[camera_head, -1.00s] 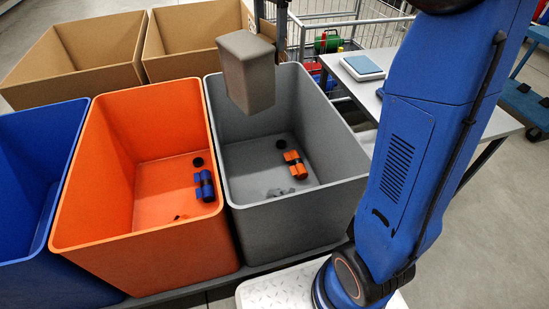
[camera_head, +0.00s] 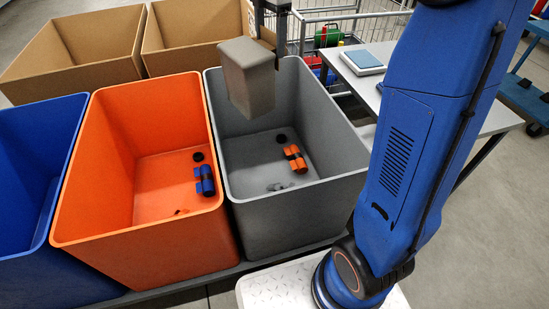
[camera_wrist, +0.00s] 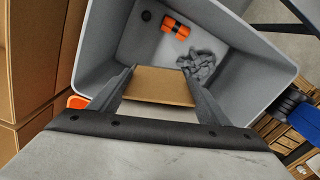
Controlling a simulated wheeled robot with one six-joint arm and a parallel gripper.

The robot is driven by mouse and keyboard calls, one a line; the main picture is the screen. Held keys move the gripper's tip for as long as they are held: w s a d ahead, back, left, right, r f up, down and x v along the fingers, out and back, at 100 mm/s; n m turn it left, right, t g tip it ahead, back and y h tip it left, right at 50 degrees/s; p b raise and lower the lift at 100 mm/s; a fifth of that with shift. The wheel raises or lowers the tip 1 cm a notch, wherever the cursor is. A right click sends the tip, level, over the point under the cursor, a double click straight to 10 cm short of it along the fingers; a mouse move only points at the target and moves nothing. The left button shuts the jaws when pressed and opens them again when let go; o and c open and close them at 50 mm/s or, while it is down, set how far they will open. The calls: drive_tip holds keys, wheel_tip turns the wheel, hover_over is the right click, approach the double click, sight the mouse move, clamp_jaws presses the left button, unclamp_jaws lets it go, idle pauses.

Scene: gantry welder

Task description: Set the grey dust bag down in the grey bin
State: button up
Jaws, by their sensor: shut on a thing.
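The grey dust bag (camera_head: 248,78) is a brownish-grey block. It hangs from my gripper (camera_head: 272,12), inside the outline of the grey bin's opening in the head view. In the wrist view the two fingers of my gripper (camera_wrist: 158,88) are closed on the bag, whose brown face (camera_wrist: 160,86) shows between them. The grey bin (camera_head: 300,205) stands right of the orange bin. Its floor, visible below the bag, holds an orange-and-black item (camera_head: 295,159), a black round piece (camera_head: 281,138) and a crumpled grey thing (camera_head: 279,186).
An orange bin (camera_head: 150,255) with a blue item (camera_head: 204,181) stands directly left of the grey bin, and a blue bin (camera_head: 30,270) beyond it. Cardboard boxes (camera_head: 70,50) stand behind. A table (camera_head: 460,100) with a scale (camera_head: 362,62) is at right. A wire cart (camera_head: 340,25) stands behind.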

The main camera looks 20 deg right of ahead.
wheel_tip(320, 180, down, 30)
drive_tip(key=shift+f, duration=0.15)
idle(6.7)
